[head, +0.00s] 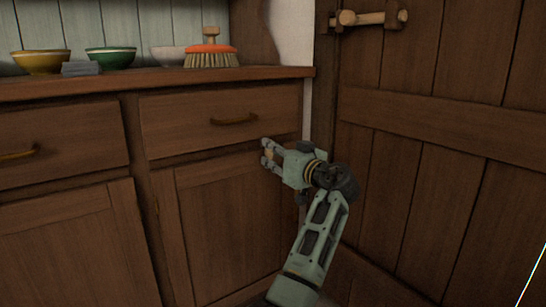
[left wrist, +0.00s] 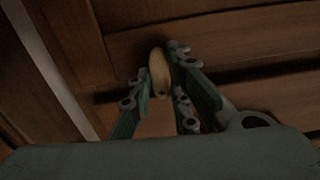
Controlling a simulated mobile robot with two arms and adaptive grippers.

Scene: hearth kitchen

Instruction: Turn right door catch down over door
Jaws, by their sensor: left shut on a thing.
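The right door catch is a small pale wooden oval (left wrist: 160,73), seen between the fingers in the left wrist view. My left gripper (left wrist: 160,72) is shut on it, with a finger at each side. In the head view my left gripper (head: 268,153) is at the upper right corner of the right cupboard door (head: 230,220), just below the drawer (head: 215,120). The fingers mostly hide the catch there, so its exact tilt is hard to tell. The door looks closed. My right gripper is not in view.
A brush (head: 210,57), a yellow bowl (head: 42,63), a green bowl (head: 110,58) and a pale bowl (head: 168,56) stand on the dresser top (head: 75,86). A large plank door (head: 430,150) with a wooden latch (head: 368,18) stands close to the right of my arm.

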